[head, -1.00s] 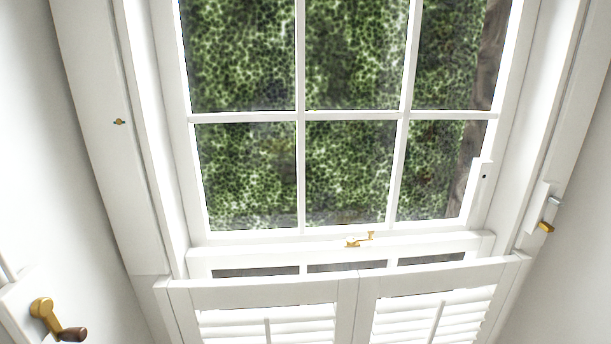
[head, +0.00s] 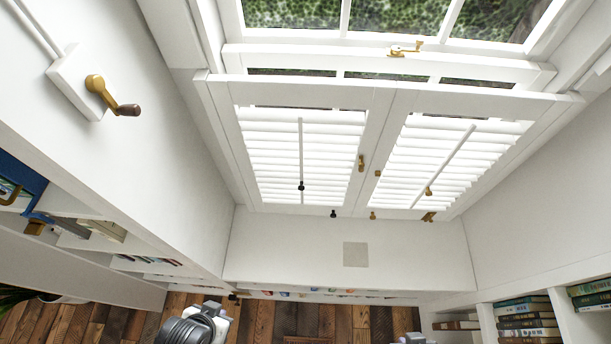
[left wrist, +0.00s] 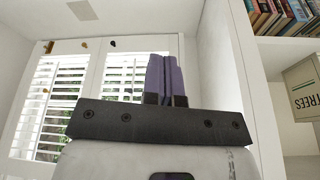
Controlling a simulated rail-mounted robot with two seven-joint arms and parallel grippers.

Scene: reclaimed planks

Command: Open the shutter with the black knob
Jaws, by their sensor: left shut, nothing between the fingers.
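The left shutter panel (head: 240,140) is closed, flush beside the right panel (head: 395,125). The left wrist view shows the panels bottom edge up, with the black knob (left wrist: 112,43) at top. My left gripper (left wrist: 166,78) is shut and empty, its purple fingers together, clear of the shutters. In the head view it is low at the bottom left (head: 217,309). My right gripper's fingers do not show.
A brass crank handle (head: 113,97) sticks out from the left wall. A brass latch (head: 404,49) is on the window sash above the shutters. Bookshelves with books (head: 527,315) stand at the lower right, more at the left. The space before the shutters looks free.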

